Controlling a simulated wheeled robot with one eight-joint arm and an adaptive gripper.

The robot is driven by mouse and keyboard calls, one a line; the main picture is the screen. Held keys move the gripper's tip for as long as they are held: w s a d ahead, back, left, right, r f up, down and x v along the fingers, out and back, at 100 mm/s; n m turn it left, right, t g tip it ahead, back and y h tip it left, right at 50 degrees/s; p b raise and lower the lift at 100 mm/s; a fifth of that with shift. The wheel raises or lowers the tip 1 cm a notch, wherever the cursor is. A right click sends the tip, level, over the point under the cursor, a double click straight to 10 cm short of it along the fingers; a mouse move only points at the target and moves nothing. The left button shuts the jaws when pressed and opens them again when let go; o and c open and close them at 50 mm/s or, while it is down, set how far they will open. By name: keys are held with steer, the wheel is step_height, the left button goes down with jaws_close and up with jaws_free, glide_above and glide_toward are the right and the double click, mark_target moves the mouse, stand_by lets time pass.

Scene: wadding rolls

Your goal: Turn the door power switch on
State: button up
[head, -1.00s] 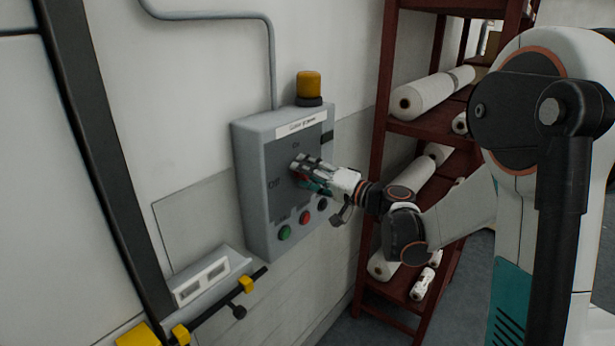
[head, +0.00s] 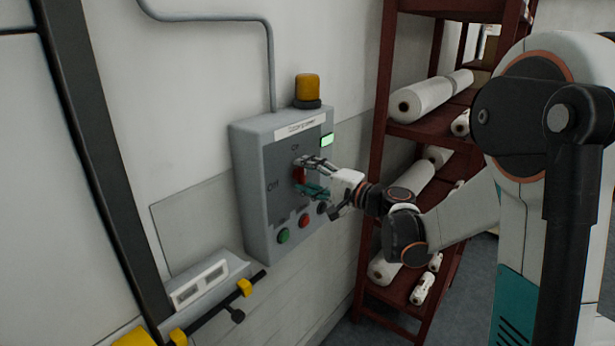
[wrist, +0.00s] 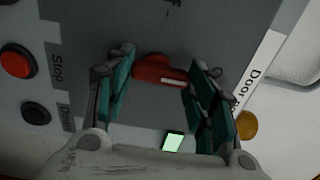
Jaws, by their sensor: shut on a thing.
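The door power switch is a red rotary handle (head: 299,175) on the grey control box (head: 252,190). It stands roughly upright, towards the "On" label at the top; the "Off" label is at its left. My gripper (head: 301,176) is shut on the handle, one finger above and one below in the head view. In the wrist view the red handle (wrist: 158,70) with its white mark lies between the two teal-padded fingers of my gripper (wrist: 160,64). The fingers hide part of the handle. A small display (head: 327,140) at the box's upper right glows green.
Green (head: 283,236), red (head: 304,220) and black (head: 321,207) buttons sit below the switch. A yellow lamp (head: 307,88) tops the box. A dark red shelf rack (head: 377,160) with white rolls stands close at the right. A black bar with yellow parts (head: 244,288) is at lower left.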

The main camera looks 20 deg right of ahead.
steer(key=o, duration=1.1)
steer(key=shift+c, duration=0.2)
steer(key=v, duration=1.2)
